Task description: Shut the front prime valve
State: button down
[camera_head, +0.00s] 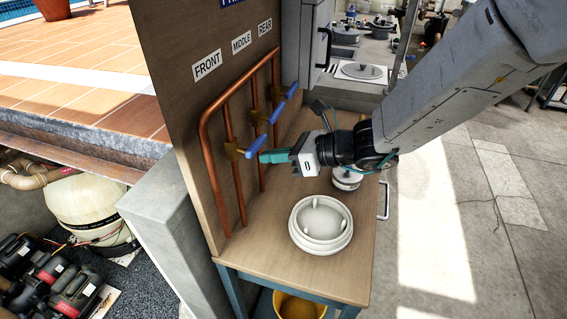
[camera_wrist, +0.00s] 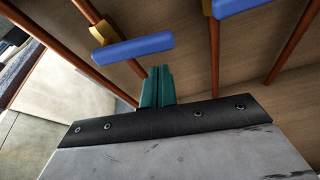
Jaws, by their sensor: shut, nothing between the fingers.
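The front prime valve (camera_head: 233,152) is a brass body with a blue lever on the copper pipework, nearest the FRONT label (camera_head: 207,65). Its blue lever also shows in the wrist view (camera_wrist: 132,49), lying crosswise to its pipe. My gripper (camera_head: 268,157) has teal fingers pressed together, with nothing between them. In the head view the fingertips are close beside the lever and partly overlap it. In the wrist view the fingertips (camera_wrist: 157,72) are just below the lever's right end; I cannot tell whether they touch.
The middle valve (camera_head: 270,115) and rear valve (camera_head: 286,92) have similar blue levers, farther back. Copper pipes (camera_head: 228,125) stand before the wooden backboard. A white round lid (camera_head: 320,224) and a small round part (camera_head: 347,180) sit on the bench below my gripper.

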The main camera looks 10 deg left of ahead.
jog(key=shift+w+r, duration=0.15)
jog(key=shift+r, duration=0.5)
